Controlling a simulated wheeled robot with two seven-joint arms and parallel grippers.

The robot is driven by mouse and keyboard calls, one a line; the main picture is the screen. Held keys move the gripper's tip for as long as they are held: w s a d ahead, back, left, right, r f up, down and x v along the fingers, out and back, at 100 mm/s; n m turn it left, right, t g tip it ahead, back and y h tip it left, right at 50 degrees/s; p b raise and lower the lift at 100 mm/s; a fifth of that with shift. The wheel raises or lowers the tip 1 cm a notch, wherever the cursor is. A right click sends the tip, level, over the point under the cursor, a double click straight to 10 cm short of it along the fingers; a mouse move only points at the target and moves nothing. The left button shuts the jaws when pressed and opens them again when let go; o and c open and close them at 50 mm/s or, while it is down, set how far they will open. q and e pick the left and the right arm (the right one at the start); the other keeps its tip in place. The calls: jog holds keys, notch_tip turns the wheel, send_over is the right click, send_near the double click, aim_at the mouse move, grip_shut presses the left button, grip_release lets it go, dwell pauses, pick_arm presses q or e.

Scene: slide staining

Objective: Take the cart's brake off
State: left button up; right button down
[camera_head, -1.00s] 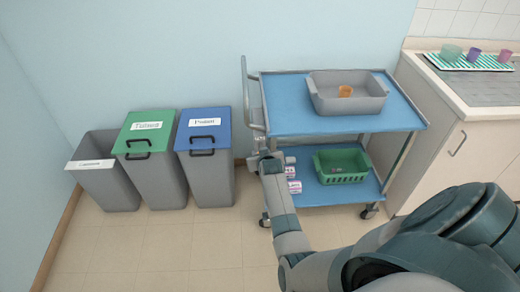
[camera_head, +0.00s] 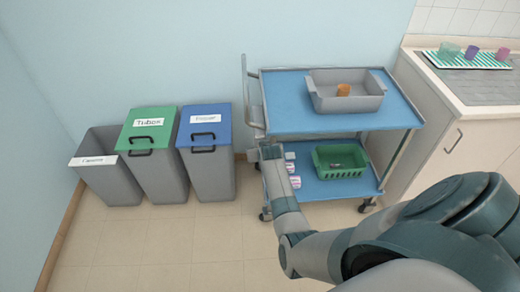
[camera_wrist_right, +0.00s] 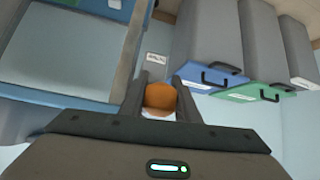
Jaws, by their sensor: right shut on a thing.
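The cart (camera_head: 291,105) has a blue top shelf and a blue lower shelf and stands against the wall, with its push handle (camera_head: 252,88) at its left end. My right gripper (camera_head: 262,148) is at the cart's left end, below the handle. In the right wrist view, my right gripper (camera_wrist_right: 160,78) is shut on an orange ball-shaped knob (camera_wrist_right: 160,99), with one finger on each side. The knob is hidden in the head view, and any lever behind it cannot be made out. My left gripper is not in view.
A green basket (camera_head: 341,172) and small labelled containers (camera_head: 294,182) are on the lower shelf. Grey, green-lidded and blue-lidded bins (camera_head: 206,170) stand left. A counter (camera_head: 490,90) is at right. The floor in front is clear.

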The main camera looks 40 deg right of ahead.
jog(key=c, duration=1.4)
grip_release()
jog(key=shift+d, duration=0.1)
jog(key=shift+o, duration=0.2)
jog(key=shift+r, duration=0.1)
jog(key=b+v, duration=0.1)
jog(key=v, duration=1.6)
jog(key=shift+s, duration=0.25)
